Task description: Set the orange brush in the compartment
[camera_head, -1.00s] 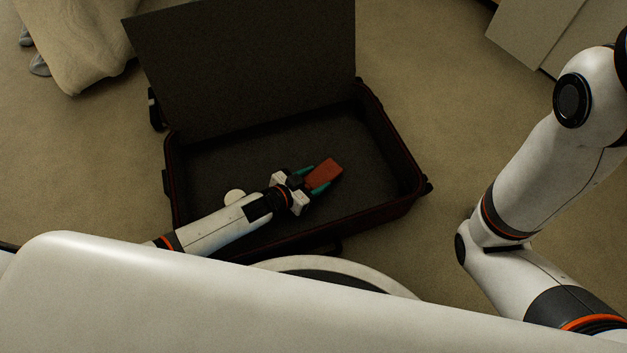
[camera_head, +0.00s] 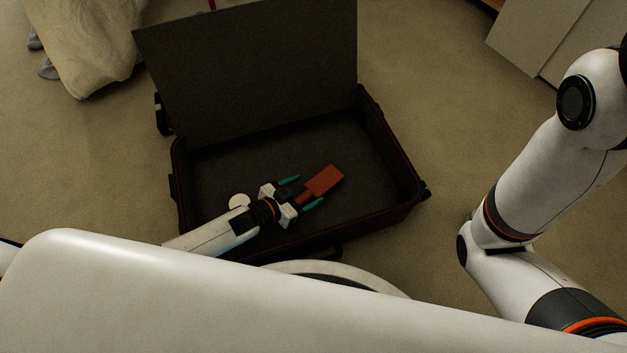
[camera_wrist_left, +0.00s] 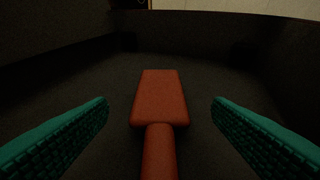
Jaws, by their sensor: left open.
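The orange brush (camera_head: 325,181) lies in the open dark suitcase (camera_head: 400,205), in its lower compartment, with its block-shaped head pointing up and right. In the left wrist view the brush (camera_wrist_left: 160,98) shows its head ahead and its handle running down towards the camera. My left gripper (camera_head: 302,192) is open around the handle, with a teal finger on each side and clear of it. The fingers stand well apart in the left wrist view too (camera_wrist_left: 160,115). My right arm (camera_head: 545,190) is at the right, and its gripper is out of view.
The suitcase lid (camera_head: 250,70) stands raised at the back. A small round pale object (camera_head: 239,200) shows beside my left wrist. A beige draped thing (camera_head: 85,45) is at the upper left. The compartment floor around the brush is clear.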

